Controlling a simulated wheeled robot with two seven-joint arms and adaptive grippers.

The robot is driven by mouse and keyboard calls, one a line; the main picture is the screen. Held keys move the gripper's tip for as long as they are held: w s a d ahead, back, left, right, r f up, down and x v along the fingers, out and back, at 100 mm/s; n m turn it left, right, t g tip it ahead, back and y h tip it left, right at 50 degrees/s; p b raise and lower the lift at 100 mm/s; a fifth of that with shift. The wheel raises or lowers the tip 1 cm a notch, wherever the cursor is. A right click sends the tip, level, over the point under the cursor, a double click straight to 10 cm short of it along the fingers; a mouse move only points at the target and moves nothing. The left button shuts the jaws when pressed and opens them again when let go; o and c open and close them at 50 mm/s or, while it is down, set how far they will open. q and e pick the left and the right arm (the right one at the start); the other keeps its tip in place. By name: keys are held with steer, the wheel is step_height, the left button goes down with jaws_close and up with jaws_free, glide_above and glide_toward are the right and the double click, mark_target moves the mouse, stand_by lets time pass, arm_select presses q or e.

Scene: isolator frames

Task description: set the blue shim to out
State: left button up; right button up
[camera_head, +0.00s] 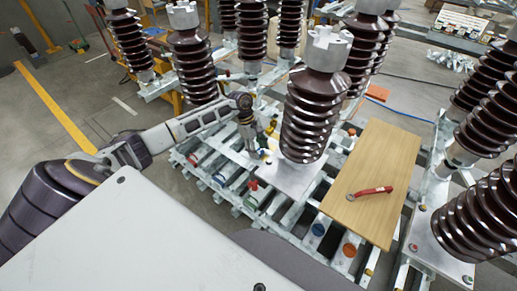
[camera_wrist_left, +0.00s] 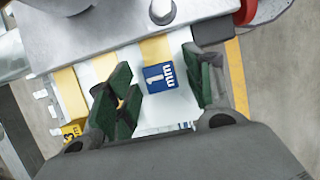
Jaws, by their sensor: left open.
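The blue shim (camera_wrist_left: 163,80) shows in the left wrist view as a small block end with a white "1 mm" marking, below the edge of a grey metal plate (camera_wrist_left: 120,35). In the head view my left gripper (camera_head: 249,140) points down beside the insulator's base plate, and the shim cannot be made out there. My right gripper is not in view.
A yellow block (camera_wrist_left: 73,130) sits at lower left in the wrist view. A tall brown insulator (camera_head: 316,115) stands right of my left gripper. A wooden board (camera_head: 385,150) carries a red-handled wrench (camera_head: 372,192). Several other insulators stand around the slatted metal frame.

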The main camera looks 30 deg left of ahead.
arm_select(q)
steer(key=shift+c, duration=0.4)
jaws_close()
steer(key=shift+a, duration=0.2)
steer(key=shift+w+a+f+b, duration=0.1)
steer(key=shift+w+a+b, duration=0.05)
steer(key=shift+a+b, duration=1.2)
steer(key=shift+a, duration=0.85)
steer(key=shift+r, duration=0.2)
steer(key=shift+w+a, duration=0.1)
steer(key=shift+o, duration=0.4)
jaws_free()
